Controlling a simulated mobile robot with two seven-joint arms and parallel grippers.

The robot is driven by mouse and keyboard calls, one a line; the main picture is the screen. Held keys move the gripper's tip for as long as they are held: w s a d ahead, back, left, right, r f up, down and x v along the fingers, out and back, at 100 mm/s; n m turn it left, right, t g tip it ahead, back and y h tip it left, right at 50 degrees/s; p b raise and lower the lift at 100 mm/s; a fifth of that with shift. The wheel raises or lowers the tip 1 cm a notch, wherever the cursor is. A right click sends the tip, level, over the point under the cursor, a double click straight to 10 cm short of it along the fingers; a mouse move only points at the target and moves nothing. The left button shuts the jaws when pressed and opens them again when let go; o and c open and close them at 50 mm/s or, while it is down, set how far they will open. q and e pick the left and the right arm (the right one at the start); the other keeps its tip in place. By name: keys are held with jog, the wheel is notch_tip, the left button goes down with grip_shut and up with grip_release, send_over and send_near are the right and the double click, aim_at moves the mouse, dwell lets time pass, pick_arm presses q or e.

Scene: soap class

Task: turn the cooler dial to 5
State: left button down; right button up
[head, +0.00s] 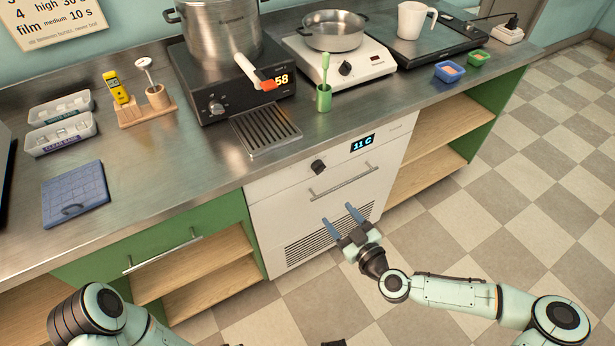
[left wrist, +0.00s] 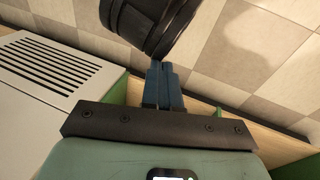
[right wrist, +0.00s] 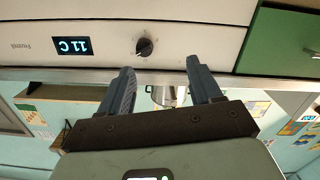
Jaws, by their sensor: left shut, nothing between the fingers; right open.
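The white cooler (head: 290,200) is built in under the counter. Its black dial (head: 319,166) sits left of a display (head: 363,143) reading 11 C; the dial's exact setting is too small to read. In the right wrist view, upside down, the dial (right wrist: 145,46) and display (right wrist: 73,46) show again. My right gripper (head: 338,213) is open and empty, in front of the cooler below its handle (head: 340,182), apart from the dial. My left gripper (left wrist: 162,68) is shut and empty in the left wrist view, low near the cooler's vent (left wrist: 50,62).
Above the cooler, the counter holds a black heater (head: 212,107) with a steel pot (head: 220,32), a drip grille (head: 266,130) and a green cup (head: 323,98). Open wooden shelves (head: 436,117) flank the cooler. The tiled floor (head: 520,190) to the right is clear.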

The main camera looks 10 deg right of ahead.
aim_at(321, 172)
jog(key=shift+t+h, duration=0.3)
jog(key=shift+t, duration=0.3)
jog(key=b+x, duration=0.1)
jog(key=x, duration=0.3)
jog(key=d+r+b+x, duration=0.1)
jog(key=x, duration=0.3)
jog(key=d+b+x, duration=0.1)
jog(key=x, duration=0.3)
jog(key=shift+w+a+r, duration=0.1)
jog(key=shift+w+r, duration=0.25)
jog(key=shift+w, duration=0.3)
pick_arm(q)
jog(key=w+a+f, duration=0.3)
jog(key=f, duration=0.1)
jog(key=shift+w+t+y, duration=0.35)
jog(key=shift+t+y, duration=0.05)
pick_arm(e)
jog(key=shift+w+a, duration=0.15)
jog(key=shift+w, duration=0.45)
jog(key=c, duration=1)
